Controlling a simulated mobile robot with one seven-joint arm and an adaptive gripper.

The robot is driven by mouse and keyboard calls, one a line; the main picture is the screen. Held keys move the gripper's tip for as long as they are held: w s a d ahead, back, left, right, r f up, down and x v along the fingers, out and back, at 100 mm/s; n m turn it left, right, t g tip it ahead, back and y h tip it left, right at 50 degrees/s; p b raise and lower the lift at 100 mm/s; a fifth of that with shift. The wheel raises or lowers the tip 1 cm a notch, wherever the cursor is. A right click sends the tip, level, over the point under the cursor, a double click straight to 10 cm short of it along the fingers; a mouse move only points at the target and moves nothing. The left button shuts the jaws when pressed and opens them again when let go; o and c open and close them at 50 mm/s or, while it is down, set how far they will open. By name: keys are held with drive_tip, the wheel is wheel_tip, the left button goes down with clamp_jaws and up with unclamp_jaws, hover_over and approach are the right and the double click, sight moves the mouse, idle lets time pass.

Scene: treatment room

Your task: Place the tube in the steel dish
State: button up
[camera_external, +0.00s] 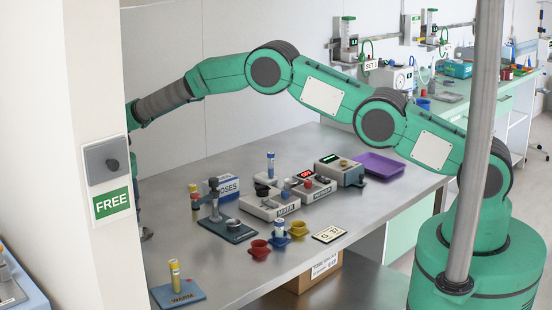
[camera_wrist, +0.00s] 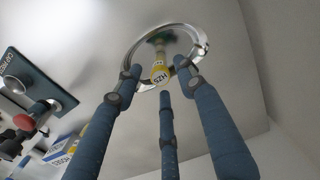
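A tube with a yellow label (camera_wrist: 160,73) shows in the wrist view, its far end greenish, over the middle of the steel dish (camera_wrist: 137,50). It looks roughly upright; I cannot tell whether its foot rests on the dish. My gripper (camera_wrist: 161,80) has its blue fingers spread around the tube's near end, with gaps visible between fingertips and tube. In the external view my gripper is mostly hidden behind the wall post, with only a small part (camera_external: 146,234) showing. The dish is hidden there.
A dark teal press board (camera_wrist: 38,85) and a DOSES box (camera_wrist: 60,150) stand left in the wrist view. In the external view a WARM pad (camera_external: 190,295) bears another yellow-marked tube (camera_external: 175,273). Red and yellow cups, mixers and a purple tray (camera_external: 378,165) stand farther right.

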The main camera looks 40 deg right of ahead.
drive_tip(key=shift+r, duration=0.1)
